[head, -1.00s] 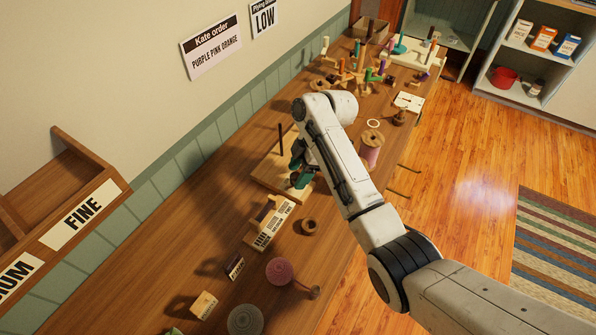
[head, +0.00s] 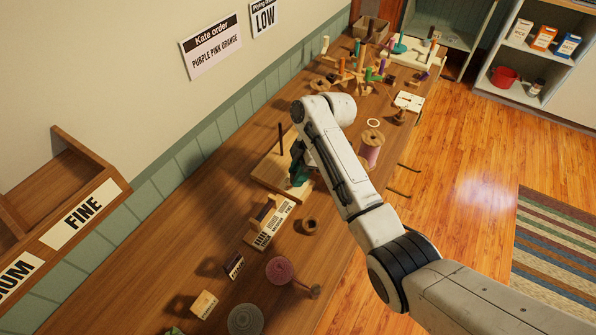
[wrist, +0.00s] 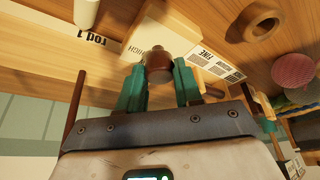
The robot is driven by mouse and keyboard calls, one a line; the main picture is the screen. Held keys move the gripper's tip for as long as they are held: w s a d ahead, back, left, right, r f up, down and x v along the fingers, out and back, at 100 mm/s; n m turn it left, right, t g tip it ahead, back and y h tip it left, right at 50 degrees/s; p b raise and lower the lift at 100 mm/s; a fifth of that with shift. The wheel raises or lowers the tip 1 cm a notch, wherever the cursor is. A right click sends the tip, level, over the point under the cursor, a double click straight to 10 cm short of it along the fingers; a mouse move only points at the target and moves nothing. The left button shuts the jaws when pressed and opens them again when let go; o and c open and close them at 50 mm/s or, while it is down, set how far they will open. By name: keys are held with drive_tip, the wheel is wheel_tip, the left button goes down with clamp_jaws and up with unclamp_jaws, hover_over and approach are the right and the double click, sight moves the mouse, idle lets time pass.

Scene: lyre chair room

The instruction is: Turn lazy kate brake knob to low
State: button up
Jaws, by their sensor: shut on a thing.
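The lazy kate (head: 262,176) is a pale wooden board on the bench with a dark upright rod (head: 281,140). In the wrist view its front face reads "rod 1" and a label near the knob reads "HIGH". The brake knob (wrist: 159,66) is a round brown piece between my green fingers. My gripper (wrist: 160,80) is shut on the knob; both fingertips are at its sides. In the head view my gripper (head: 298,172) is at the near right of the board, partly hidden by my arm. I cannot tell the knob's setting.
A label stand (head: 268,228) and a wooden ring (head: 309,226) lie close in front of the kate. A pink spool (head: 371,148) stands beyond my arm. Wall signs (head: 211,46) read "Kate order PURPLE PINK ORANGE" and "Plying brake LOW". Pink yarn (head: 281,270) lies at the near end.

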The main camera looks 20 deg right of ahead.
drive_tip(key=shift+r, duration=0.1)
drive_tip(key=shift+s+r+m+t+p, duration=0.1)
drive_tip(key=shift+m+t+p, duration=0.3)
drive_tip(key=shift+m+p, duration=0.7)
drive_tip(key=m+t+p, duration=0.1)
drive_tip(key=m+p, duration=0.1)
drive_tip(key=m, duration=0.1)
drive_tip(key=shift+s+a+h, duration=0.1)
drive_tip(key=shift+h, duration=0.3)
drive_tip(key=m+t+h+p, duration=0.1)
drive_tip(key=m, duration=0.2)
drive_tip(key=m+p, duration=0.2)
drive_tip(key=m, duration=0.1)
drive_tip(key=shift+a+m+t+h, duration=0.1)
drive_tip(key=shift+m+t+h, duration=0.2)
drive_tip(key=shift+t+h, duration=0.1)
drive_tip(key=o, duration=1)
drive_tip(key=v, duration=1)
drive_tip(key=shift+s+r+b, duration=0.15)
drive_tip(key=shift+r+b, duration=0.1)
drive_tip(key=shift+b, duration=0.05)
